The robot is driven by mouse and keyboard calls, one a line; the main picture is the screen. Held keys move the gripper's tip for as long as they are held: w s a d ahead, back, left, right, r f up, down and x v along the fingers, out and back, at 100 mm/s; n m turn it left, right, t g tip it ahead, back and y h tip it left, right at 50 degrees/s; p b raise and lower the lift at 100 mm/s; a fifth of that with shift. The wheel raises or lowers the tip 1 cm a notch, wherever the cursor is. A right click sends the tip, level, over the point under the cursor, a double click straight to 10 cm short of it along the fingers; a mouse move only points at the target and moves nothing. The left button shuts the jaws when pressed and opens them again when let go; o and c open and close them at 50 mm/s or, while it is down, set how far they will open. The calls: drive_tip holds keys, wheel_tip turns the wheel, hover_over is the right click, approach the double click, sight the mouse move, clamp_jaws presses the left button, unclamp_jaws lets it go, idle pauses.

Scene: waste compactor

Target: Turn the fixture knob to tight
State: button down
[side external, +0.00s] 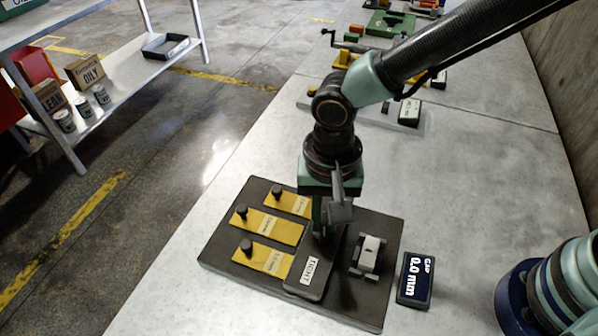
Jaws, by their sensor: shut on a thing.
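My gripper (325,226) points down over the dark fixture block (306,287) on the dark board (222,249). Its jaws are shut on the fixture knob, which is mostly hidden between and behind the fingers. A white label reading TIGHT (311,270) lies on the block in front of the gripper. A small black display (415,280) right of the board reads "GAP 0.0 mm". A silver block (369,254) sits in a small holder on the board, right of the gripper.
Three yellow plates with black knobs, the nearest one (262,258) among them, lie left of the gripper. Other fixtures (390,24) stand farther back on the grey bench. The bench (170,290) is clear at front left. A shelf (100,110) with boxes and cans stands across the floor.

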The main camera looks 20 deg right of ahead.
sight(324, 224)
drive_tip(key=shift+m, duration=1.7)
drive_tip(key=shift+r, duration=0.1)
drive_tip(key=c, duration=0.9)
unclamp_jaws()
drive_tip(key=shift+o, duration=0.2)
wheel_tip(324, 224, up, 12)
